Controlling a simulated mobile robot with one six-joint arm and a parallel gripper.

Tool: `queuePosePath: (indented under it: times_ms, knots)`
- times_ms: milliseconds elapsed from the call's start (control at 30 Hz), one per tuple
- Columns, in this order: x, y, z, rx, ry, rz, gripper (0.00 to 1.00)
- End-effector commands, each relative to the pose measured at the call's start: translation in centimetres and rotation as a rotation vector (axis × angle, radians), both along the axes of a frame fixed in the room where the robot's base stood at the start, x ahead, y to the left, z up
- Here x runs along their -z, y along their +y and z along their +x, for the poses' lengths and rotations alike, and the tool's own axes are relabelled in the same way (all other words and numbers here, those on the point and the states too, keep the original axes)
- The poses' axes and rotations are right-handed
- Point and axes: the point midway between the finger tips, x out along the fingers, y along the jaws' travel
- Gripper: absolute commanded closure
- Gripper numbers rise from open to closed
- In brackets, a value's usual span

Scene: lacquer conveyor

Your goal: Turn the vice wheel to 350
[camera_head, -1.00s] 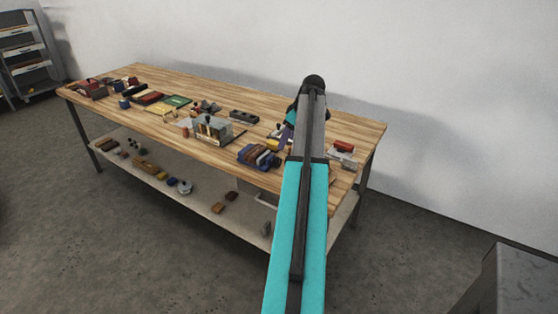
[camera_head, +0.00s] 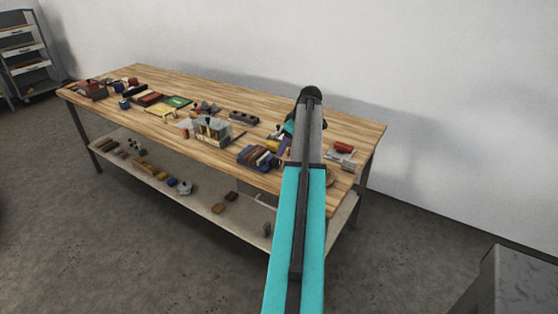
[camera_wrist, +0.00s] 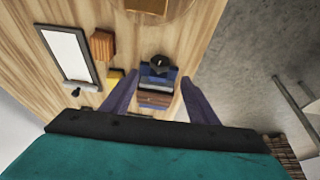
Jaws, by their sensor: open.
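A small blue and brown device with a black round knob (camera_wrist: 160,63) on it, which looks like the vice with its wheel, sits on the table between my fingers in the wrist view. In the head view a blue and brown thing (camera_head: 256,157) near the table's front edge looks like the same device; its wheel is too small to make out there. My gripper (camera_wrist: 158,90) is open, with one purple finger to each side of the device and nothing held. I cannot tell whether the fingers touch it. In the head view my arm mostly hides the gripper.
In the wrist view, a dark-framed white panel (camera_wrist: 68,53), a brown block (camera_wrist: 103,44) and a small yellow block (camera_wrist: 115,76) lie left of the device. In the head view, a glassy box (camera_head: 212,130) stands farther left and a red-topped item (camera_head: 342,149) lies right.

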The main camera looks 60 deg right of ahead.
Motion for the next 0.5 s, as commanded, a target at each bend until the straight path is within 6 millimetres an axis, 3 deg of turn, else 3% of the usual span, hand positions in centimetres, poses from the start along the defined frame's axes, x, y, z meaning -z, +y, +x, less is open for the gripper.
queuePosePath:
  times_ms: [500]
  knots:
    - [5.6,-0.2,2.4,-0.002,0.001,0.001,0.46]
